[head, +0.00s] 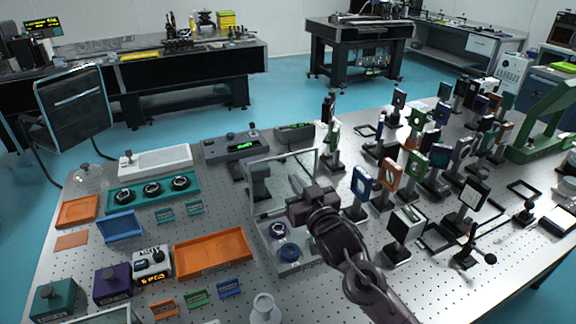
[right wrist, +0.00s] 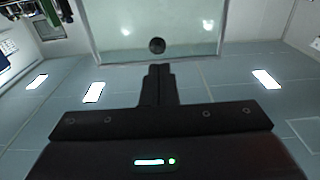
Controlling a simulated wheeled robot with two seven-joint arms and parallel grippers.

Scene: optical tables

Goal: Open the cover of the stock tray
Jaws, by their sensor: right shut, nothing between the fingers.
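The stock tray (head: 301,266) is a pale, clear-walled box near the middle of the table, with a few round mounts in it. Its transparent cover (head: 304,165) stands raised at a steep angle above the tray's back. My right gripper (head: 296,184) is shut and empty, in front of the cover in the head view. In the right wrist view the shut fingers (right wrist: 158,75) point at the framed clear cover (right wrist: 112,30) and its dark round knob (right wrist: 157,45). A small gap shows between fingertips and knob. My left gripper is not in view.
Several upright optic mounts (head: 390,172) crowd the table to the right. An orange tray (head: 211,254) lies left of the stock tray. A grey device with a green display (head: 240,147) stands behind it. A white bottle (head: 263,308) is at the front edge.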

